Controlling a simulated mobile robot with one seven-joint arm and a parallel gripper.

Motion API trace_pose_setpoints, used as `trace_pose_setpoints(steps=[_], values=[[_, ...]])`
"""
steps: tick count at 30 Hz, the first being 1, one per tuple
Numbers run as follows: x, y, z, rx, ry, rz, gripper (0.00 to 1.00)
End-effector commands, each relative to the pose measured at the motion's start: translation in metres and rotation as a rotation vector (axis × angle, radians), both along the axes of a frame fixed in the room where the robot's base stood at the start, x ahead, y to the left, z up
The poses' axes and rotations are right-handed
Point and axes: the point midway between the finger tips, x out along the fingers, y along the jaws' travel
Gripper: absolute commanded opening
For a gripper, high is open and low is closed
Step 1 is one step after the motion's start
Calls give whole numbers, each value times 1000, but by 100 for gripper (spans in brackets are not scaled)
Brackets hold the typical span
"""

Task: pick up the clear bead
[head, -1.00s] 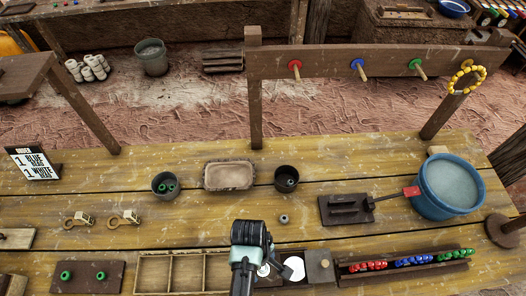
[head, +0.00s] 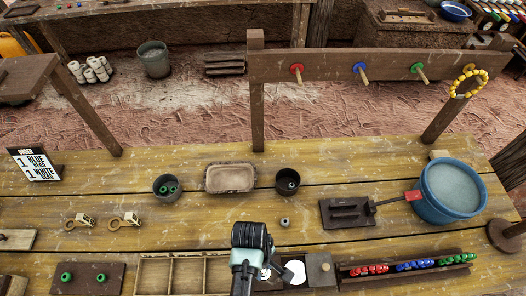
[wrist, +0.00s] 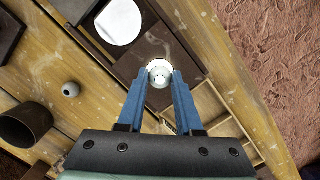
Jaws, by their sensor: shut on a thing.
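The clear bead (wrist: 160,76) is a small round glassy thing between the tips of the two blue fingers in the wrist view. My gripper (wrist: 160,84) is shut on it. Behind the bead is a dark wooden board with a white round patch (wrist: 119,22) on it. In the head view my gripper (head: 266,265) is low over the front of the table, by that board and right of the divided tray. My own arm hides much of this spot there, so how far the bead is above the board I cannot tell.
The divided wooden tray (head: 188,258) lies left of my gripper. A grey bead (head: 285,222) sits on the table behind it, with a dark cup (head: 281,188) farther back. A rack of coloured beads (head: 352,282) is at the right. The table's middle is mostly clear.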

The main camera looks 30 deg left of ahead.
Motion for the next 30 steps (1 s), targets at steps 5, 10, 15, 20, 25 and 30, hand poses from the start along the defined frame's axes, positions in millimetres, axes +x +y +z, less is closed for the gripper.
trace_pose_setpoints(steps=[5, 10, 15, 20, 25, 30], values=[[0, 0, 18, 1, -1, 0, 0], [0, 0, 48, 2, -2, -1, 0], [1, 0, 77, 1, -3, -1, 0], [0, 0, 93, 0, -1, -1, 0], [0, 0, 97, -1, 1, 0, 0], [0, 0, 96, -1, 1, 0, 0]])
